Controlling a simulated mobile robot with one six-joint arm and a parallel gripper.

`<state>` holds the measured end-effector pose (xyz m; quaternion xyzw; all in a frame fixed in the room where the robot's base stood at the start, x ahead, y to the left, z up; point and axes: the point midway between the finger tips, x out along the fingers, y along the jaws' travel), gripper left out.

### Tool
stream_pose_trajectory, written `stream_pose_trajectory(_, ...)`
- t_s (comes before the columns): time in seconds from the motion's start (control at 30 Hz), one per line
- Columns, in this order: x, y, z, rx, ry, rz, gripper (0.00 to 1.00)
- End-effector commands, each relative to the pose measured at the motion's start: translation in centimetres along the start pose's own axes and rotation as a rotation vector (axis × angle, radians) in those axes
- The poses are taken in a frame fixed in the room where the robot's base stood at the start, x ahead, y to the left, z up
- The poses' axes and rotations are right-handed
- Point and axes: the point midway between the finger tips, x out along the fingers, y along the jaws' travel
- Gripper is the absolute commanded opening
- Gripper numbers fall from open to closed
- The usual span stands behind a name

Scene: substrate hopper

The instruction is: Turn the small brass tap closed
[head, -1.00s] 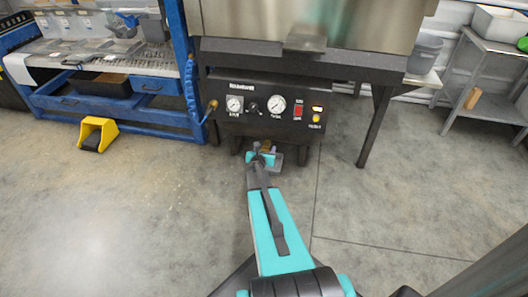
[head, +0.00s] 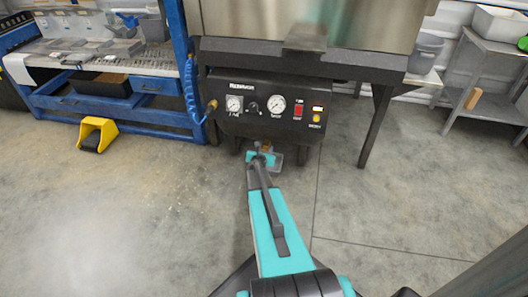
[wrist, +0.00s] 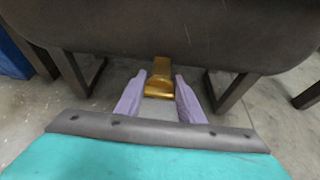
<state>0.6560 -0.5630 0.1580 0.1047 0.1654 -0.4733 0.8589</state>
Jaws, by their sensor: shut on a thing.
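The small brass tap (wrist: 160,78) hangs below the dark underside of the control box in the wrist view. Its lower brass part sits between the two pale purple fingers of my gripper (wrist: 160,88), which is shut on it. In the head view my gripper (head: 262,157) is low under the front of the black control box (head: 270,108). There the tap is mostly hidden by my gripper, so its angle is hard to read.
The control box carries gauges, a knob and a red switch (head: 298,112). A brass fitting (head: 211,105) with a blue coiled hose (head: 191,90) is at its left. A yellow foot pedal (head: 97,130) stands on the floor. Dark legs (wrist: 82,75) flank the tap. The front floor is clear.

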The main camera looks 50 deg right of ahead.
Motion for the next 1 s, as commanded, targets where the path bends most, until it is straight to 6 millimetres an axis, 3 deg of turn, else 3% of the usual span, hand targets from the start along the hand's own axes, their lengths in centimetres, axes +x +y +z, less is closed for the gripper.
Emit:
stream_pose_trajectory(0.8,0.03,-0.69,0.02,0.104,-0.003,0.030,0.12)
stream_pose_trajectory(0.83,0.03,-0.69,0.02,0.104,-0.003,0.029,0.40)
stream_pose_trajectory(0.9,0.02,-0.63,0.01,0.104,-0.003,0.030,0.51)
stream_pose_trajectory(1.0,0.01,-0.48,0.01,0.103,-0.002,0.033,0.51)
